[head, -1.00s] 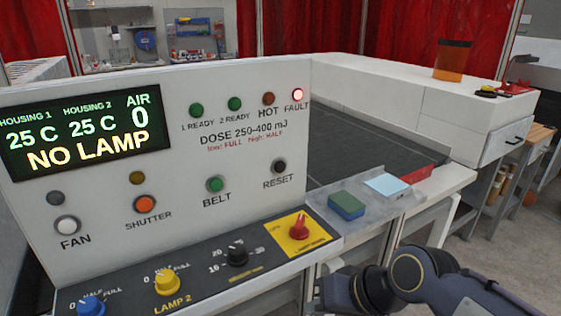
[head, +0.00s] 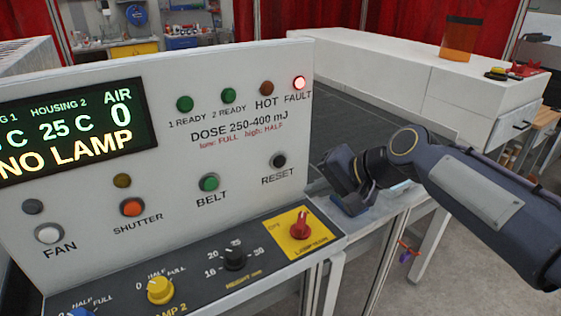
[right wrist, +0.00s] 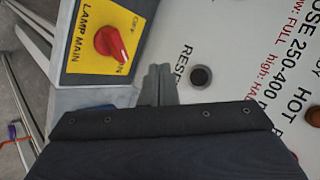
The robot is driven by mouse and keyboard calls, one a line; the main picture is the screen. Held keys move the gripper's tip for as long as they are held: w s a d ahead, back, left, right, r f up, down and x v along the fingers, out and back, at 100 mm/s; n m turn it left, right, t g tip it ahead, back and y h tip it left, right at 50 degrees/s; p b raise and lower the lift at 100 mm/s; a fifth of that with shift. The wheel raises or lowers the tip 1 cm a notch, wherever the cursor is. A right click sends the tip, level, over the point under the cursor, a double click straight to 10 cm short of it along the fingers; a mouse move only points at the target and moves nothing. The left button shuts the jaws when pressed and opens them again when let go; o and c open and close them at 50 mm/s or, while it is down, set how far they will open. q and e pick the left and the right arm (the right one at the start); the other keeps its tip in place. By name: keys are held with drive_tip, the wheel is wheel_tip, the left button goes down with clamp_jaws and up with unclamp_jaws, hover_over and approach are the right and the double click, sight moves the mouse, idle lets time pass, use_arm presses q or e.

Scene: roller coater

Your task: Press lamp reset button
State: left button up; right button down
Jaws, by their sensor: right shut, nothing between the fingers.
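The black round RESET button (head: 279,160) sits on the upright white control panel, above its RESET label. It also shows in the right wrist view (right wrist: 201,76), just right of my fingertips. My right gripper (head: 338,180) is at the panel's right side, right of the button and apart from it in the picture. In the right wrist view my right gripper (right wrist: 160,72) has its fingers together and empty, pointing between the red lamp main knob (right wrist: 112,44) and the button. The red FAULT light (head: 299,83) glows, and the display (head: 75,135) reads NO LAMP. My left gripper is not seen.
The red lamp main knob (head: 301,224) on its yellow plate stands below the button. The green BELT button (head: 209,183) is to its left. A dark conveyor belt (head: 350,120) lies behind the panel. An orange jar (head: 459,38) stands on the white housing.

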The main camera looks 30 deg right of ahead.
drive_tip(key=shift+w, duration=0.1)
drive_tip(key=p, duration=0.2)
approach(279, 168)
drive_tip(key=shift+s+f+x, duration=0.1)
drive_tip(key=shift+s+x, duration=0.05)
drive_tip(key=shift+x, duration=0.7)
drive_tip(key=shift+s+f+x, duration=0.15)
drive_tip(key=shift+x, duration=0.75)
drive_tip(key=shift+s+f+x, duration=0.1)
drive_tip(key=shift+x, duration=0.75)
drive_tip(key=shift+a, duration=0.1)
drive_tip(key=shift+w, duration=0.35)
drive_tip(key=shift+w, duration=0.4)
idle(0.6)
drive_tip(key=shift+s, duration=0.8)
